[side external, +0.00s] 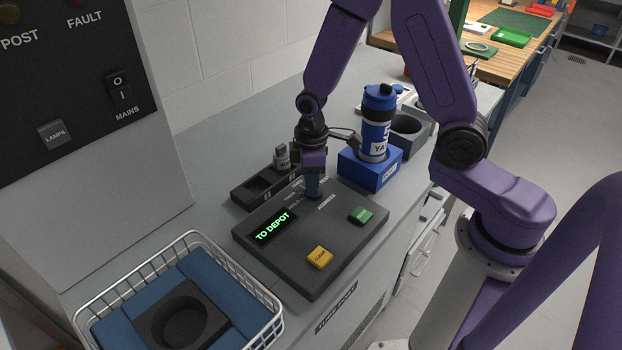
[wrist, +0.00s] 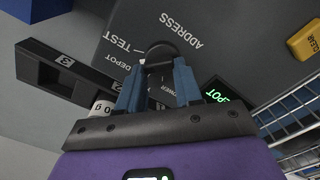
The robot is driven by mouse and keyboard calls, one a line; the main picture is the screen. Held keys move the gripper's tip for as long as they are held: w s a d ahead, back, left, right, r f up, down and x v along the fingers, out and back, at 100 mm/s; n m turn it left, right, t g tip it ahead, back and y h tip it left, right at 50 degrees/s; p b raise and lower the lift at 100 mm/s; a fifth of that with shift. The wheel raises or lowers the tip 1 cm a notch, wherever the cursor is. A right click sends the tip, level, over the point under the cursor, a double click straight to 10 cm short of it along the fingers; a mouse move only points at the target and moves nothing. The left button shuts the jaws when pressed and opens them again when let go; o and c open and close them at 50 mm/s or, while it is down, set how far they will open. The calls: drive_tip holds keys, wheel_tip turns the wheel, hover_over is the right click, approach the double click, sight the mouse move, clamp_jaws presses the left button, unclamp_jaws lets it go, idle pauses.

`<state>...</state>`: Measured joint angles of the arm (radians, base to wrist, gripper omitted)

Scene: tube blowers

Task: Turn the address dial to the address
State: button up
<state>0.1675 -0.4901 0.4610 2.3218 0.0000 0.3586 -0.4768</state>
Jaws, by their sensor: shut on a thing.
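The dark control panel (side external: 300,270) lies on the grey bench, and its display (side external: 271,228) reads "TO DEPOT" in green. My gripper (side external: 314,190) points down at the panel's far part, its blue fingers shut on the address dial. In the wrist view, the fingertips of my gripper (wrist: 160,68) close around the dark address dial (wrist: 163,46). Printed labels around the dial include "TEST" and "DEPOT"; others are partly hidden by the fingers. "ADDRESS" is printed beside it. I cannot tell exactly where the dial's pointer stands.
A yellow "CLEAR" button (side external: 320,257) and a green button (side external: 361,215) sit on the panel. A blue bottle (side external: 376,125) stands in a blue holder (side external: 368,170) behind. A dark slotted rack (side external: 250,190) is close by. A wire basket (side external: 255,285) stands at front left.

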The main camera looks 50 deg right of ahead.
drive_tip(key=m, duration=0.5)
drive_tip(key=shift+d, duration=0.2)
idle(0.6)
drive_tip(key=o, duration=1)
drive_tip(key=shift+o, duration=0.2)
wheel_tip(320, 180, up, 17)
drive_tip(key=shift+r, duration=0.2)
drive_tip(key=shift+s, duration=0.15)
